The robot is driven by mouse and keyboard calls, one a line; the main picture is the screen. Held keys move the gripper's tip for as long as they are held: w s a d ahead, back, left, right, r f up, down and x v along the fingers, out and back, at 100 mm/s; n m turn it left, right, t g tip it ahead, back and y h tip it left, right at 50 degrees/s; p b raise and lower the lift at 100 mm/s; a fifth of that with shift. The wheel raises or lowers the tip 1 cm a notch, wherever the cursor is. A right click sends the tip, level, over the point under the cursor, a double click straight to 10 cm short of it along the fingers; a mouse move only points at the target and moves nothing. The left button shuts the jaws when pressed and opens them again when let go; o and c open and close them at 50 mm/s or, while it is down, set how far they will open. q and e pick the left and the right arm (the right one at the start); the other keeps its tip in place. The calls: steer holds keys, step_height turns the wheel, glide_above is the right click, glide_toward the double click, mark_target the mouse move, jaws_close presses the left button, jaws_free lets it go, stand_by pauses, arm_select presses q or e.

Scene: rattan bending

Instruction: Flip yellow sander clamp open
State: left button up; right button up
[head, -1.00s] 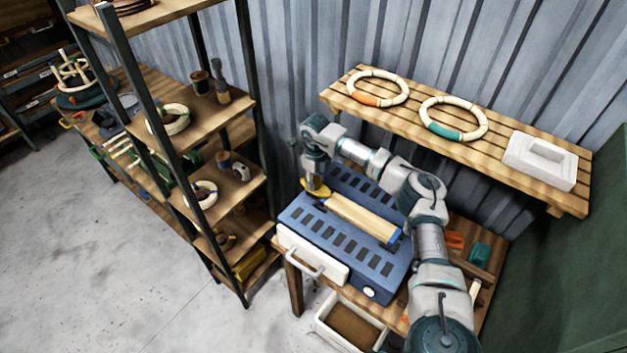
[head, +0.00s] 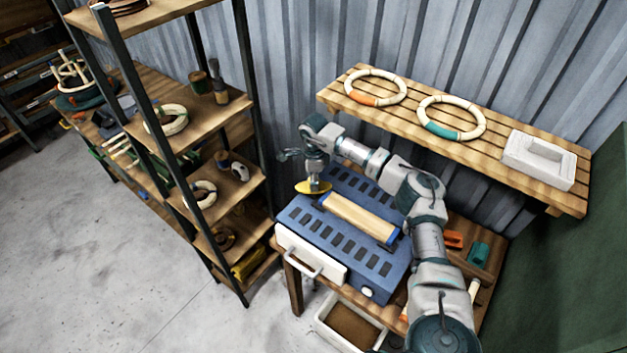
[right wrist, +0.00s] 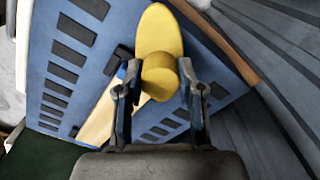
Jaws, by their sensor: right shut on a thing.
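The yellow sander clamp (head: 305,187) is at the back left end of the blue slotted machine (head: 340,240). In the right wrist view it is a flat rounded yellow plate (right wrist: 160,28) with a thick round knob (right wrist: 160,74). My right gripper (head: 314,178) is above the clamp, and in the right wrist view its fingers (right wrist: 160,84) are on both sides of the knob, shut on it. A pale wooden sander bar (head: 358,216) with blue ends lies across the machine top, beside the clamp. My left gripper is out of view.
A slatted wall shelf (head: 400,106) behind holds two cream rings and a white block (head: 540,160). A tall rack (head: 246,150) stands close on the left. A white bin (head: 349,323) is below the machine. Orange and green pieces lie right of my arm.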

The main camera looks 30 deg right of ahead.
steer(key=n, duration=0.5)
steer(key=shift+w+r+n, duration=0.1)
steer(key=shift+r+n, duration=0.05)
steer(key=shift+n, duration=0.15)
steer(key=shift+n+b, duration=0.3)
steer(key=shift+n, duration=1.9)
steer(key=o, duration=1.1)
steer(key=shift+o, duration=0.2)
steer(key=shift+d, duration=0.1)
step_height(320, 180, up, 12)
